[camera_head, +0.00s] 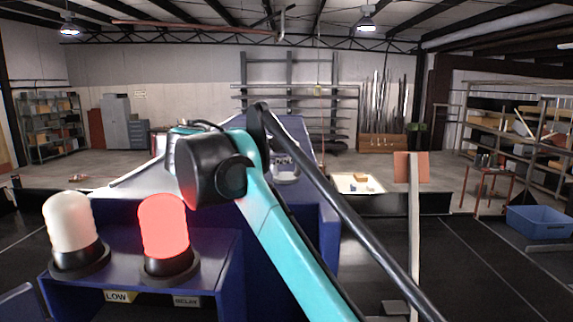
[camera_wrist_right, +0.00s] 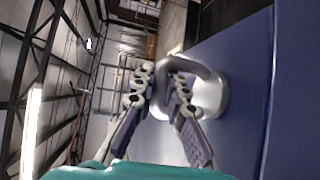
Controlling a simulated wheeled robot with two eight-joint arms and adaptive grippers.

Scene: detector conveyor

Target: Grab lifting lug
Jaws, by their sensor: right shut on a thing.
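The pale lifting lug (camera_wrist_right: 208,95) stands on the blue housing in the right wrist view, its rounded loop reaching between my fingers. My right gripper (camera_wrist_right: 160,78) has one finger on each side of the loop's near bar and is shut on it. In the head view the lug (camera_head: 287,178) shows small on top of the blue detector housing (camera_head: 318,200), beyond my teal and black right arm. The arm hides much of the gripper there. My left gripper is in neither view.
A white lamp (camera_head: 70,228) and a lit red lamp (camera_head: 164,230) stand on the housing's near left part. A post with an orange plate (camera_head: 411,168) rises at the right. A dark conveyor and a blue bin (camera_head: 540,221) lie farther right.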

